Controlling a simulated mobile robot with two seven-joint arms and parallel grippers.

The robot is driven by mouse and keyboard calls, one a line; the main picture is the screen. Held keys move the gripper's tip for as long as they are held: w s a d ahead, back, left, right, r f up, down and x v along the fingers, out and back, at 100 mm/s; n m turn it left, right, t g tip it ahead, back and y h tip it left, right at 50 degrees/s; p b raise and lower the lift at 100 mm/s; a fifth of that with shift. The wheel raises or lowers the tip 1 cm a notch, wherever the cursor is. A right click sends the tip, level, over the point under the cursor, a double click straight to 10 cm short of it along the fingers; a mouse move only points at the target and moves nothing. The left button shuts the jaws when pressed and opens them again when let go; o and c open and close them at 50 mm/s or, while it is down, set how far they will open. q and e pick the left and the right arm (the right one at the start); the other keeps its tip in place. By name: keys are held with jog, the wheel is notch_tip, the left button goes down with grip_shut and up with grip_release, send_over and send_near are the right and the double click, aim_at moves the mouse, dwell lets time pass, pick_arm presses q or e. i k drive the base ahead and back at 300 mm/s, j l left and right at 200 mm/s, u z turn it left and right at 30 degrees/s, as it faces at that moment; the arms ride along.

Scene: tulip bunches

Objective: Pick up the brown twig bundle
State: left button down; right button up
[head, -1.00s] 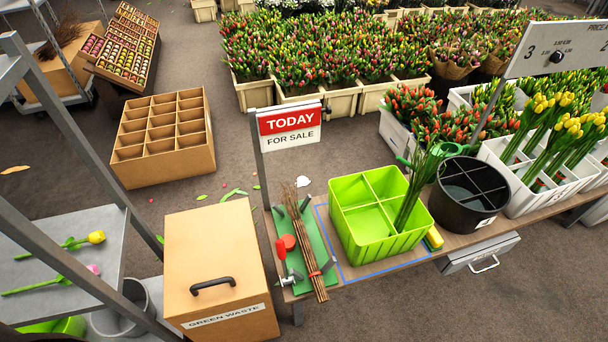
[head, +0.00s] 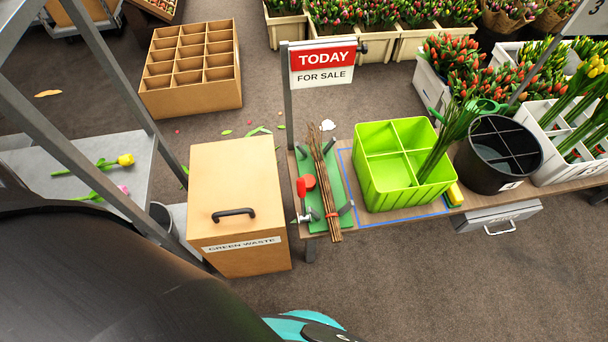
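The brown twig bundle (head: 327,188) lies lengthwise on a green mat (head: 348,172) at the left end of the wooden bench. A red band ties it near its front end, which reaches past the mat's front edge. Short dark posts stand beside it on the mat. A dark part of my own body fills the lower left, with a teal and black part at the bottom middle. Neither gripper's fingers can be seen, and nothing touches the bundle.
A lime-green divided crate (head: 395,195) and black bucket (head: 510,186) stand to the right. The green waste box (head: 240,256) stands left of the bench. A "TODAY FOR SALE" sign (head: 322,64) rises behind.

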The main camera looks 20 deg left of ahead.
aim_at(332, 215)
jog(key=i+l+u, duration=0.55)
jog(key=l+u, duration=0.2)
